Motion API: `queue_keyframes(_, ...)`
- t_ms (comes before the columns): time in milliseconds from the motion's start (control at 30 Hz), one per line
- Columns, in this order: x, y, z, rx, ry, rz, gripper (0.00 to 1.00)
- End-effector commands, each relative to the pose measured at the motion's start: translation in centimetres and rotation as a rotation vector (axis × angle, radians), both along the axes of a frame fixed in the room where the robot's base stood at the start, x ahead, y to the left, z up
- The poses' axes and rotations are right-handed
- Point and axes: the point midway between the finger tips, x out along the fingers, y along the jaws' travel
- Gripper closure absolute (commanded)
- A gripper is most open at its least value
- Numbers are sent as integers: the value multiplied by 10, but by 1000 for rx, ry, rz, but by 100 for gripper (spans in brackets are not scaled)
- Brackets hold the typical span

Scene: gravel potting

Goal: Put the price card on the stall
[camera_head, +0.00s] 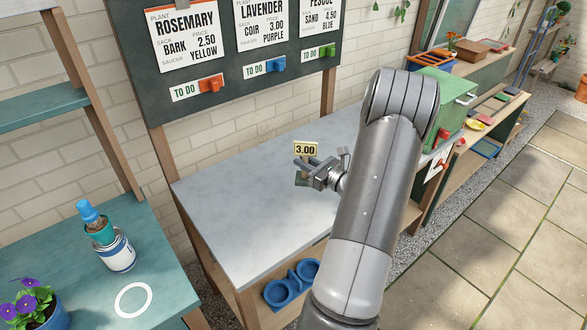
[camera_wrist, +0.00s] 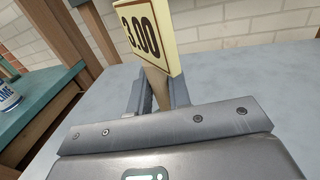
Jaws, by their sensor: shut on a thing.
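The price card (camera_head: 306,149) is a small yellow card reading 3.00 on a short stem. My gripper (camera_head: 304,172) is shut on its stem and holds it upright above the grey worktop. In the wrist view the card (camera_wrist: 146,34) leans a little in the picture, with its stem between the fingers (camera_wrist: 158,92). The card's foot is mostly hidden by the fingers. The stall on the left is a green-topped stand (camera_head: 70,262) with a shelf above.
Purple flowers in a blue pot (camera_head: 48,315) stand at the stall's front left. The grey worktop (camera_head: 240,220) is largely clear. An order board (camera_head: 215,85) hangs behind it. Blue saucers (camera_head: 291,284) lie below. A green box (camera_head: 447,95) stands right, beyond my arm.

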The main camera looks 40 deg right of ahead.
Motion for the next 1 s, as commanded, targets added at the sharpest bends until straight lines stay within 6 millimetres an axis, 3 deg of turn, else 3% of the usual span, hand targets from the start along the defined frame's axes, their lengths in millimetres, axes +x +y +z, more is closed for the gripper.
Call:
queue_keyframes(100,-24,-13,18,-5,-3,-2,100)
queue_keyframes(300,-53,-28,37,-3,-2,0,100)
queue_keyframes(600,-67,-35,46,-1,-1,3,100)
queue_keyframes(833,-53,-25,51,-1,-2,42,100)
queue_keyframes(1000,-8,11,66,-4,-4,171,100)
